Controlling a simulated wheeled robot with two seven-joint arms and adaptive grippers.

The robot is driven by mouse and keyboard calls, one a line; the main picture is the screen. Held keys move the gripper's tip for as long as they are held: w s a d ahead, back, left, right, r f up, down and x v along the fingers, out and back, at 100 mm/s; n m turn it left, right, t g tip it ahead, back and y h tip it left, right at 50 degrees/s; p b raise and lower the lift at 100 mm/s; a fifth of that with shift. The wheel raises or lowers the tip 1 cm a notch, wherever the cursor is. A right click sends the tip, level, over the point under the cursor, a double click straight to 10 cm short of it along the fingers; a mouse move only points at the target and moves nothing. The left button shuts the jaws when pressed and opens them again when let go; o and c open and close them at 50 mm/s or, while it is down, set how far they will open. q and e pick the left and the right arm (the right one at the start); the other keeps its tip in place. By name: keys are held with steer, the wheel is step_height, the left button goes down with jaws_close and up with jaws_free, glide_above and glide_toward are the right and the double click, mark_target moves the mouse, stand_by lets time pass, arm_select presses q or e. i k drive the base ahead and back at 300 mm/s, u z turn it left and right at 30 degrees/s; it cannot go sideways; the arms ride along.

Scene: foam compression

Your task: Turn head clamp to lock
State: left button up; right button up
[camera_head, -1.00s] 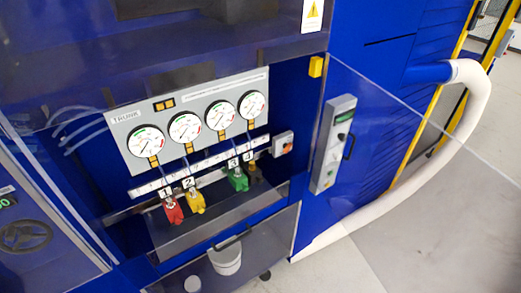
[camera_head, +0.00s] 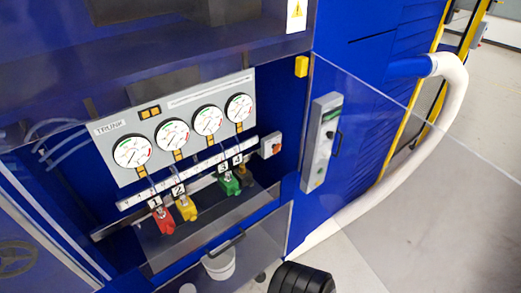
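No part in view is plainly marked as the head clamp. A grey panel (camera_head: 118,170) marked TRUNK carries several round dial gauges, set in a recess of the blue machine. Below it, coloured handles hang by numbered tags: red (camera_head: 164,221) at 1, yellow (camera_head: 186,208) at 2 and green (camera_head: 230,183) at 3. Neither gripper's fingers show. A dark ribbed rounded part stands at the bottom edge, right of centre, and nothing touches the handles.
A grey control box (camera_head: 321,143) is mounted farther right beside a clear panel. A white hose (camera_head: 440,115) curves down at the right. A white bucket (camera_head: 219,265) stands below the handles.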

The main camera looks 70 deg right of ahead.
mark_target(276, 148)
steer(key=i, duration=0.65)
steer(key=z, duration=2.75)
